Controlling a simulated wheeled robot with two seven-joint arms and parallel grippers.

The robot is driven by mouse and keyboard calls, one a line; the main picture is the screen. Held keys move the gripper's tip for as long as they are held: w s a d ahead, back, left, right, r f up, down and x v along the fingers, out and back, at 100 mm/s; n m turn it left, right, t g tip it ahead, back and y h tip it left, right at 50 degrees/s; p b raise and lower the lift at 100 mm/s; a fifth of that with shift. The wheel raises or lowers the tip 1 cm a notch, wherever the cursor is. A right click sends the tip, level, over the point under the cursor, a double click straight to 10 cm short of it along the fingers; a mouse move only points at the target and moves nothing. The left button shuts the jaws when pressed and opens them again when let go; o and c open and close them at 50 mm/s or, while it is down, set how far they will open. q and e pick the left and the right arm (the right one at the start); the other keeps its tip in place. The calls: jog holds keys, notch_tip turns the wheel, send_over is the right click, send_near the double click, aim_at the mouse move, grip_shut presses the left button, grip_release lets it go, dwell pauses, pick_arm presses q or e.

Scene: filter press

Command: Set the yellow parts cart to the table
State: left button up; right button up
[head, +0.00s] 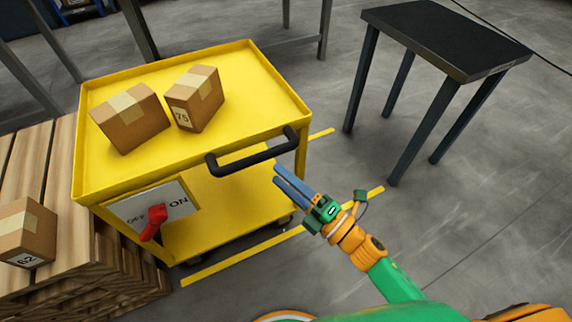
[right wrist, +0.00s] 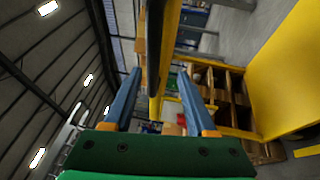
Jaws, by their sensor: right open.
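The yellow parts cart (head: 240,110) stands left of centre in the head view, with a black handle (head: 252,157) on its near right edge. A red lever (head: 155,222) sits on its OFF/ON panel; I cannot tell its setting. The dark table (head: 440,32) stands at upper right, apart from the cart, with bare floor between. My right gripper (head: 277,174) is open and empty, just right of and below the handle. In the right wrist view a dark bar, seemingly the handle (right wrist: 154,45), shows between and beyond the fingers (right wrist: 160,72). My left gripper is not in view.
Two cardboard boxes (head: 130,117) (head: 195,98) sit on the cart's top tray. Stacked wooden pallets (head: 50,170) with another box (head: 27,232) stand close on the cart's left. Yellow floor lines (head: 235,260) run beside the cart. Grey frames stand behind. The right foreground floor is clear.

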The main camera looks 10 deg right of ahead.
aim_at(258, 159)
jog(key=shift+w+a+r+n+p, duration=0.3)
jog(key=shift+w+a+r, duration=0.45)
jog(key=shift+a, duration=0.2)
jog(key=x, duration=0.4)
jog(key=shift+w+a, duration=0.1)
jog(key=shift+a, duration=0.2)
grip_shut()
